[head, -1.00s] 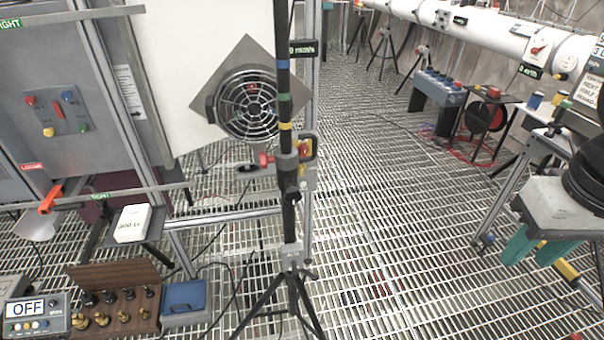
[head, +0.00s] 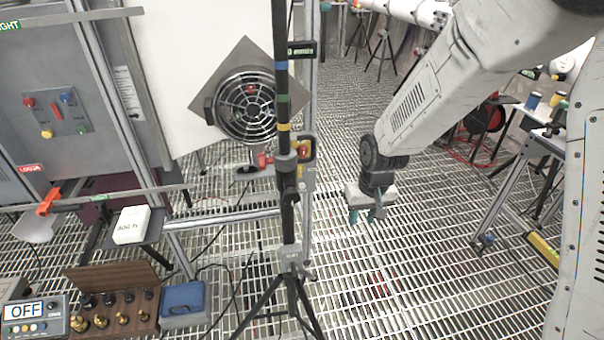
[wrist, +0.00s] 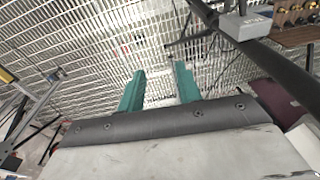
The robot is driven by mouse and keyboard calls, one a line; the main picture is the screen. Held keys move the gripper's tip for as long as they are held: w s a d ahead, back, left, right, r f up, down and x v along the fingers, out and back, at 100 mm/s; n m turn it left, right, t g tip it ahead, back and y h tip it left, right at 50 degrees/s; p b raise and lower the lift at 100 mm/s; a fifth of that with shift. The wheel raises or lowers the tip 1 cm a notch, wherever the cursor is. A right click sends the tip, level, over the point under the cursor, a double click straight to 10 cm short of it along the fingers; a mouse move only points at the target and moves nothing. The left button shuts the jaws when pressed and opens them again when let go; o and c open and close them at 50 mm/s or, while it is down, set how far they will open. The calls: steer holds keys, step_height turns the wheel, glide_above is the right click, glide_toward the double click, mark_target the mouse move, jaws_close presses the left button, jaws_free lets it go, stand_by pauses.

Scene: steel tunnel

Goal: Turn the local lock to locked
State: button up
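A red-orange lever handle (head: 48,201) sits at the left on a grey rail, below a small red label (head: 31,168) too small to read surely. A yellow box with a red knob (head: 305,149) is on the post at the middle. I cannot tell for certain which is the local lock. My gripper (head: 366,216) hangs right of the post, pointing down over the floor grating, apart from both. In the wrist view, my gripper's two teal fingers (wrist: 158,75) are spread with nothing between them.
A black tripod pole (head: 288,200) with a caged fan (head: 245,105) behind it stands between my gripper and the left panel (head: 60,80). A wooden weight box (head: 115,305), a blue box (head: 183,300) and an OFF display (head: 35,310) are at lower left.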

steer(key=w+a+f+t+y, duration=0.1)
steer(key=w+a+f+t, duration=0.1)
steer(key=w+a+f, duration=0.4)
steer(key=w+a+f+t, duration=0.2)
steer(key=w+f+t, duration=0.15)
steer(key=f, duration=0.45)
steer(key=w+a+f+t+y, duration=0.1)
steer(key=w+a+f+t, duration=0.1)
steer(key=w+a+f, duration=0.4)
steer(key=t+y, duration=0.2)
steer(key=t, duration=0.7)
glide_toward(301, 171)
steer(key=w, duration=0.3)
steer(key=x, duration=0.7)
steer(key=shift+s+a+f, duration=0.1)
steer(key=shift+s+a, duration=0.05)
steer(key=shift+a, duration=0.25)
steer(key=shift+c, duration=0.3)
